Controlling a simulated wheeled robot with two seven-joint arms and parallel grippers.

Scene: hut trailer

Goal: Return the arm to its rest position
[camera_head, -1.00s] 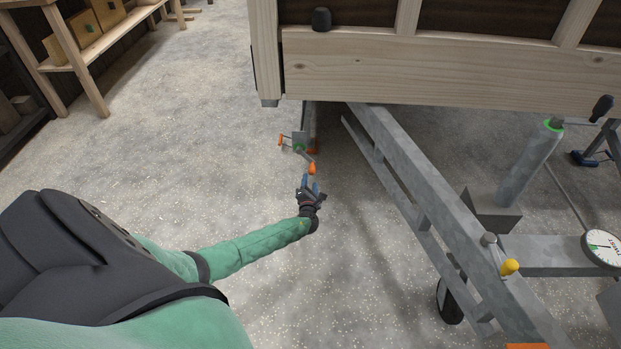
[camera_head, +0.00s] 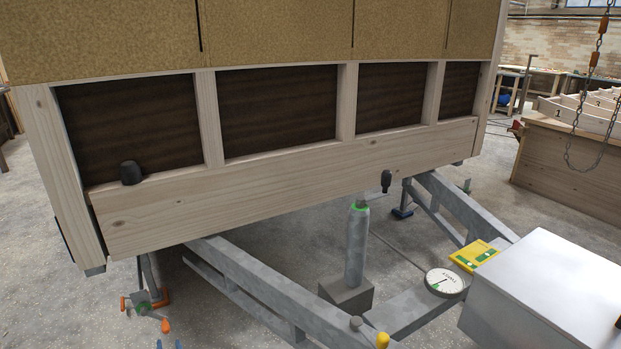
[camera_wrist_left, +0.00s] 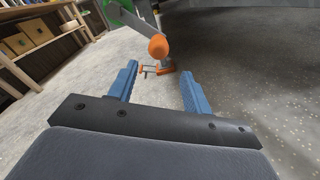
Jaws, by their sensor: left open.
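My left gripper (camera_wrist_left: 158,88) is open in the left wrist view, its two blue fingers apart with nothing between them. An orange-knobbed crank handle (camera_wrist_left: 158,46) shows just beyond the fingertips. The rest of my left arm is out of the head view. My right arm and gripper are not in view.
The wooden hut wall (camera_head: 280,200) stands above the grey trailer frame (camera_head: 265,290). A jockey post (camera_head: 357,245), a round dial (camera_head: 445,282), a yellow level (camera_head: 474,255) and a white box (camera_head: 545,290) are at the right. Shelves (camera_wrist_left: 45,45) stand left in the wrist view.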

